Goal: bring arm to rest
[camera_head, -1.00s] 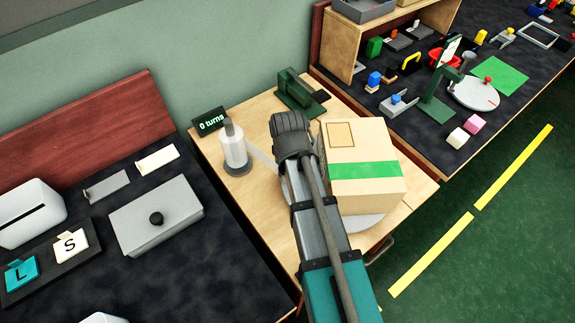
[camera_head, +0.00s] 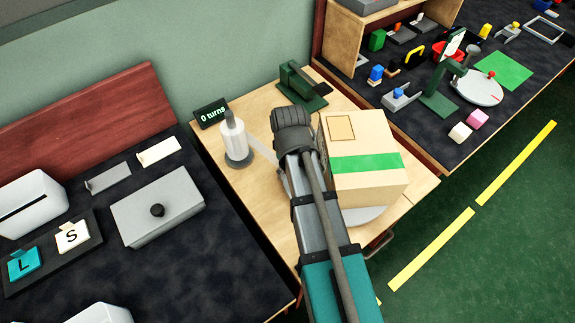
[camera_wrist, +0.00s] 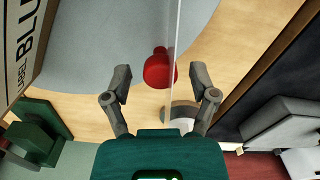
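My arm (camera_head: 318,210) reaches over the small wooden table, just left of the cardboard box with its green band (camera_head: 365,163). The fingers are hidden under the arm in the head view. In the wrist view my gripper (camera_wrist: 161,77) has its two fingers spread wide apart, with nothing clasped between them. A red knob (camera_wrist: 160,70) shows between the fingertips in the picture, by the edge of a grey disc (camera_wrist: 110,45). I cannot tell whether a finger touches it. A thin clear sheet edge runs across the picture beside the knob.
A white roll on a stand (camera_head: 236,140) and a "0 turns" sign (camera_head: 210,114) stand left of the arm. A green device (camera_head: 302,88) is behind. A dark bench with a grey lidded box (camera_head: 158,208) lies left, a cluttered bench right. Green floor (camera_head: 500,240) is open.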

